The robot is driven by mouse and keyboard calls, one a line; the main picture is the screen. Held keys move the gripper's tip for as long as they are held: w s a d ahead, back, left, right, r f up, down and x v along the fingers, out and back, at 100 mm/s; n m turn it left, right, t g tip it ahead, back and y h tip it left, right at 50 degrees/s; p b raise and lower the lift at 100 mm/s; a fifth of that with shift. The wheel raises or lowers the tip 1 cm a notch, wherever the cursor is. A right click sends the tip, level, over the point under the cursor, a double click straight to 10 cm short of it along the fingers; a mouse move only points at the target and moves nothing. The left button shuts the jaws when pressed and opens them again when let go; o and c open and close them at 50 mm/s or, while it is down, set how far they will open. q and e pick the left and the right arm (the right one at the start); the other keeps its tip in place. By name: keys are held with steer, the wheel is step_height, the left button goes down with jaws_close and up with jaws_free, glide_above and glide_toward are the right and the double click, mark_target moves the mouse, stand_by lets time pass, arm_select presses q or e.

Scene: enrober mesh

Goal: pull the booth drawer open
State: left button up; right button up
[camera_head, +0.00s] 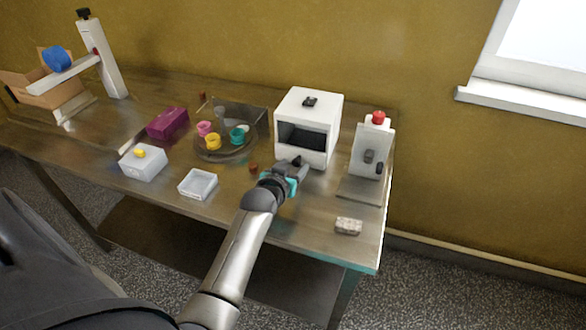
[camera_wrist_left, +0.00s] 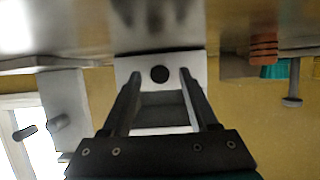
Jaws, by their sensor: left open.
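The white booth (camera_head: 322,105) stands at the back right of the table, with a dark opening in its front. Its low front part, the drawer face, is mostly hidden behind my left gripper (camera_head: 297,163) in the head view. In the left wrist view, which is upside down, the white drawer face (camera_wrist_left: 124,65) carries a round black knob (camera_wrist_left: 160,74). My left gripper (camera_wrist_left: 160,74) is open, with one finger on each side of the knob in that picture. I cannot tell whether the fingertips reach around the knob or stop short of it. My right gripper is not in view.
A grey device with a red button (camera_head: 379,117) stands close right of the booth. A round tray (camera_head: 226,153) with coloured cups is to the left.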

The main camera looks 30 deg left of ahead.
arm_select(q)
steer(key=shift+w, duration=0.1)
jaws_close()
stand_by(0.5)
stand_by(1.0)
